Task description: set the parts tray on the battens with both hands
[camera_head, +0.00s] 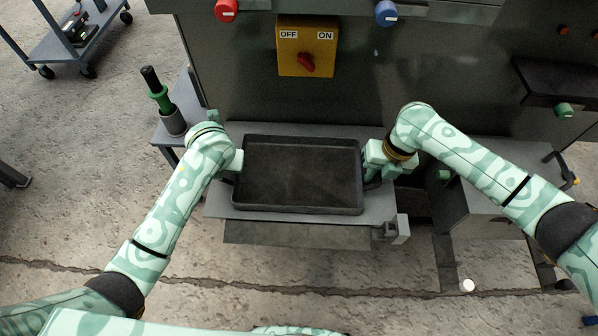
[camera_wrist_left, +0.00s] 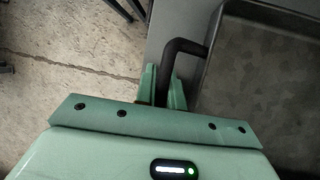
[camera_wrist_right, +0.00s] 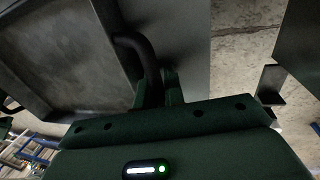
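The parts tray (camera_head: 300,211) is a dark, shallow, empty rectangular tray in the middle of the head view, over a grey shelf (camera_head: 222,205). I cannot tell whether it touches the shelf. My left gripper (camera_head: 236,172) is at its left end. In the left wrist view its fingers (camera_wrist_left: 163,92) close on both sides of the tray's dark left handle (camera_wrist_left: 184,46). My right gripper (camera_head: 371,174) is at the right end. In the right wrist view its fingers (camera_wrist_right: 156,92) close around the right handle (camera_wrist_right: 131,41). I cannot make out the battens.
Behind the tray stands a dark cabinet with a yellow OFF/ON switch plate (camera_head: 306,47), a red knob (camera_head: 226,10) and a blue knob (camera_head: 386,13). A grey box (camera_head: 490,208) stands at right.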

